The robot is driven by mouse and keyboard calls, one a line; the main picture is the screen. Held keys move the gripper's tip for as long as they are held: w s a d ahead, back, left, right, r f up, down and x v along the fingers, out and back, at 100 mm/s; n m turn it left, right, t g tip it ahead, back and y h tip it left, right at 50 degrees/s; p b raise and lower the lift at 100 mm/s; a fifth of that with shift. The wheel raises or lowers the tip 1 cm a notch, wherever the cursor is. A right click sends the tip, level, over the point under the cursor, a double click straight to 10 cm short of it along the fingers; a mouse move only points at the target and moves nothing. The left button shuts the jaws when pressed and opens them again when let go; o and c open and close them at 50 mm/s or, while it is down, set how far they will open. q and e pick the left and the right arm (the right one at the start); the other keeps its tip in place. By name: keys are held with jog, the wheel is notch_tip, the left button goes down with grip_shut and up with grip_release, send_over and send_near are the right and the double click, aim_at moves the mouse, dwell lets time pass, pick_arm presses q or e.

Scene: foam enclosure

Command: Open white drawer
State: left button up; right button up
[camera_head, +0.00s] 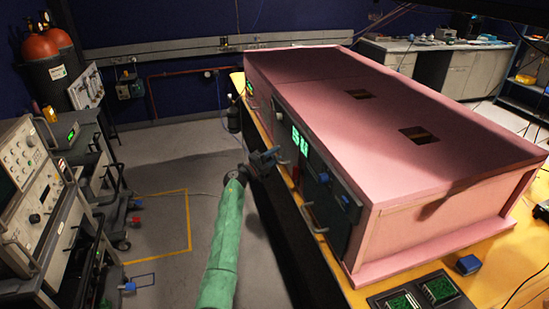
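My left gripper (266,160), dark blue-grey at the end of my green-sleeved arm, is in front of the dark front panel of the pink foam enclosure (380,110). It points toward the panel, and a small gap seems to separate them. Its fingers are too small and dark to tell whether they are open or shut. A pale bar handle (314,219) shows low on the front, right of and below the gripper. No clearly white drawer face shows on this side; the front below the panel is dark and in shadow. My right gripper is not in view.
The enclosure stands on a yellow table (490,285). Green circuit boards (438,289) and a small blue box (468,265) lie at its near end. An instrument rack (30,190) stands left. The grey floor (160,215) between is mostly clear. Pale cabinets (455,75) stand behind.

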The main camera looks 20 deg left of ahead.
pick_arm(q)
grip_shut()
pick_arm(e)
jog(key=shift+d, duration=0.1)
